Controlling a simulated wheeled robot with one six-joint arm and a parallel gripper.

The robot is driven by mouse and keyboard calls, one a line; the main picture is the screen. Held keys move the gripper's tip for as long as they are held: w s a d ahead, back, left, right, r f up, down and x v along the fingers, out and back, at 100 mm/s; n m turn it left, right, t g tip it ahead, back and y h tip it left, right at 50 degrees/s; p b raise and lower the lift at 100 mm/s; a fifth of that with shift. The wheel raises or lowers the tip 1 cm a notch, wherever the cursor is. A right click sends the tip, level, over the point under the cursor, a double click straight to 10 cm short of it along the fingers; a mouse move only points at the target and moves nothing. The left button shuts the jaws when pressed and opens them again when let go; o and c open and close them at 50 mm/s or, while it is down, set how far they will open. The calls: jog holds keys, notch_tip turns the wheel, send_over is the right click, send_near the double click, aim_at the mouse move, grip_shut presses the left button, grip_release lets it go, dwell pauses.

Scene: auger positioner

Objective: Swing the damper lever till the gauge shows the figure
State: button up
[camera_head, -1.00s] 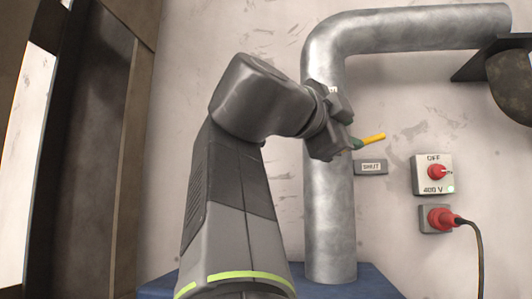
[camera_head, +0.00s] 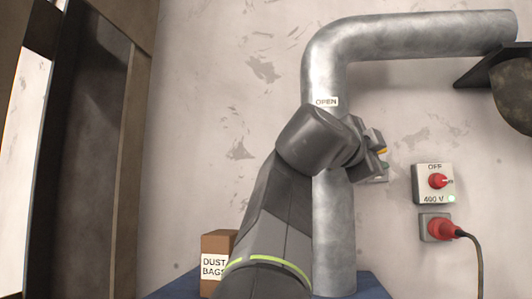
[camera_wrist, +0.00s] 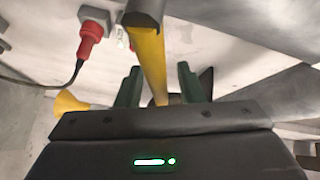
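The damper lever (camera_wrist: 151,65) is a yellow bar with a dark upper end in the wrist view. In the head view only a small yellow bit of the lever (camera_head: 382,150) shows beside my gripper (camera_head: 376,158). In the wrist view the green fingers of my gripper (camera_wrist: 158,88) stand apart on both sides of the lever, with a visible gap at the right finger. The lever passes between them. The grey duct (camera_head: 333,220) has an OPEN label (camera_head: 326,101). A second label (camera_head: 378,180) is mostly hidden. I make out no gauge.
A red-knobbed 400 V switch box (camera_head: 434,183) and a red plug (camera_head: 440,228) with a hanging cable are on the wall at right. A dust bags carton (camera_head: 217,246) stands at lower left of the duct. A yellow cone-shaped thing (camera_wrist: 68,102) shows in the wrist view.

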jog(key=shift+w+d, duration=0.1)
jog(key=shift+d, duration=0.1)
grip_shut()
jog(key=shift+a+b, duration=0.1)
jog(key=shift+b, duration=0.25)
jog(key=r+n+t+b, duration=0.1)
jog(key=n+b, duration=0.1)
jog(key=a+r+n+t+h+b, duration=0.1)
jog(key=r+b, duration=0.1)
jog(key=shift+w+a+n+b, duration=0.1)
jog(key=shift+w+n+b, duration=0.05)
jog(key=shift+n+b, duration=0.25)
